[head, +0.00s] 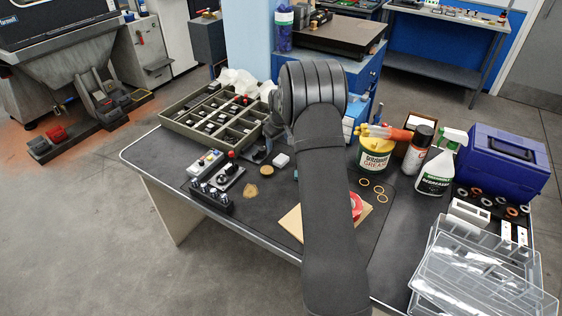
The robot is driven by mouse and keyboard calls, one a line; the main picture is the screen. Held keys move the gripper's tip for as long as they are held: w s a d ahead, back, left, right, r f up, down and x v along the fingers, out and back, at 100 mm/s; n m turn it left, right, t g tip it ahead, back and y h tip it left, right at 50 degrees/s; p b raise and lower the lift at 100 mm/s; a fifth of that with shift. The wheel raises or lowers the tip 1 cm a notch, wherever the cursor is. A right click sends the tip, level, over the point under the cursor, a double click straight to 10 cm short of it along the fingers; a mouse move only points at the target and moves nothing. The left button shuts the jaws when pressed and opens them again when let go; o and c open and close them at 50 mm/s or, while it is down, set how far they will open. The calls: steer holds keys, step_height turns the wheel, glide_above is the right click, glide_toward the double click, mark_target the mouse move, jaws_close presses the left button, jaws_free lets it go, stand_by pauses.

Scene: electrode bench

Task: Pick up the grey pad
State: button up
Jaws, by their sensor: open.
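My arm crosses the middle of the head view and bends down behind its own thick joint. My gripper (260,151) shows only in part, as a dark shape low over the bench, left of the arm; it is open. I cannot tell for sure whether this block is the grey pad. No other clear grey pad shows, and the arm hides part of the bench.
A divided tray (168,122) stands behind left, control boxes (211,196) at the front left. A wooden board (291,222) with a red roll is partly behind my arm. A yellow grease tub (374,158), spray bottles, a blue toolbox (503,158) and clear trays (480,275) fill the right.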

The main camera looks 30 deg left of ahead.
step_height(320, 180, up, 9)
steer(key=n+g+h, duration=0.2)
steer(key=g, duration=0.1)
glide_above(281, 159)
steer(key=f, duration=1.2)
steer(key=shift+a+f, duration=0.15)
steer(key=shift+a, duration=0.15)
steer(key=shift+w+d+f, duration=0.1)
steer(key=shift+d+f, duration=0.05)
steer(key=shift+f, duration=1.2)
steer(key=shift+d+f, duration=0.1)
steer(key=shift+f, duration=1.2)
steer(key=c, duration=0.7)
